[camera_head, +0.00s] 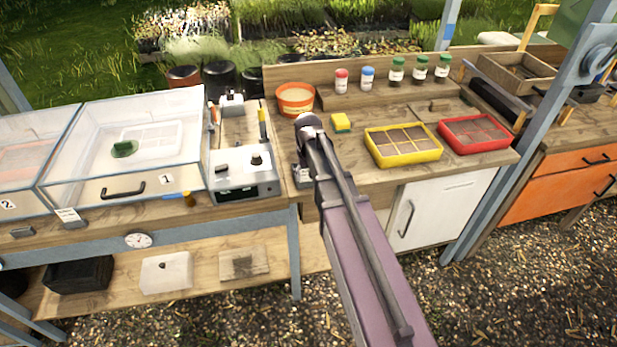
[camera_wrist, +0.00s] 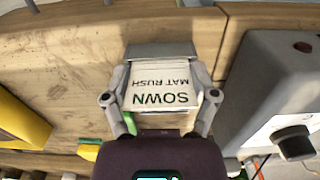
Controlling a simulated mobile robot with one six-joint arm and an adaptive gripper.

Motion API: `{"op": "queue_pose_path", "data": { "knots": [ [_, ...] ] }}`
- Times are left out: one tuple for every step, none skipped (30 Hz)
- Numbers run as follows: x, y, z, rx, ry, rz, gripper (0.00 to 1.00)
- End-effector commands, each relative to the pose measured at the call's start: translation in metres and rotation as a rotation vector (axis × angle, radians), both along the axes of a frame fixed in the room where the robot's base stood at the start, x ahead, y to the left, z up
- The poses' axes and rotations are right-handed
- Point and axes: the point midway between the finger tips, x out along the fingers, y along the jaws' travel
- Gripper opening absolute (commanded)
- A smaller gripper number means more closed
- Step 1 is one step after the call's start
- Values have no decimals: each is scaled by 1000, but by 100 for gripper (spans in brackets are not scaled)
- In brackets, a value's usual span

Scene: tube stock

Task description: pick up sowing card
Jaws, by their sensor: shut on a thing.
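The sowing card (camera_wrist: 165,92) is a white card with dark print reading "SOWN" and "MAT RUSH", upside down in the wrist view. A grey block-like holder (camera_wrist: 160,50) lies at its far edge; I cannot tell whether the card is still in it. My gripper (camera_wrist: 161,101) is shut on the card, one finger at each side edge. In the head view a small pale piece (camera_head: 302,174) shows beside my arm at the bench's front edge, likely the card or its holder. My fingers are mostly hidden there by the arm.
A grey control box (camera_head: 245,178) with a black knob stands close to the left. A yellow sponge (camera_head: 340,123), a yellow tray (camera_head: 377,156) and a red tray (camera_head: 446,143) lie to the right. An orange pot (camera_head: 295,100) stands behind. Clear propagator boxes (camera_head: 128,140) fill the left.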

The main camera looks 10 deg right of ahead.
Motion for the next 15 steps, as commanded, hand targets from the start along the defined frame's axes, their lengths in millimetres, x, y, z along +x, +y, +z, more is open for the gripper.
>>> {"op": "queue_pose_path", "data": {
  "knots": [
    [0,0,0,0,0,0,57],
    [0,0,0,0,0,0,57],
    [0,0,1,0,0,0,57],
    [0,0,1,0,0,0,57],
    [0,0,2,0,0,0,57],
    [0,0,3,0,0,0,57],
    [0,0,4,0,0,0,57],
    [0,0,5,0,0,0,57],
    [0,0,7,0,0,0,57],
    [0,0,8,0,0,0,57],
    [0,0,10,0,0,0,57],
    [0,0,12,0,0,0,57],
    [0,0,14,0,0,0,57],
    [0,0,16,0,0,0,57],
    [0,0,19,0,0,0,57]
  ]
}}
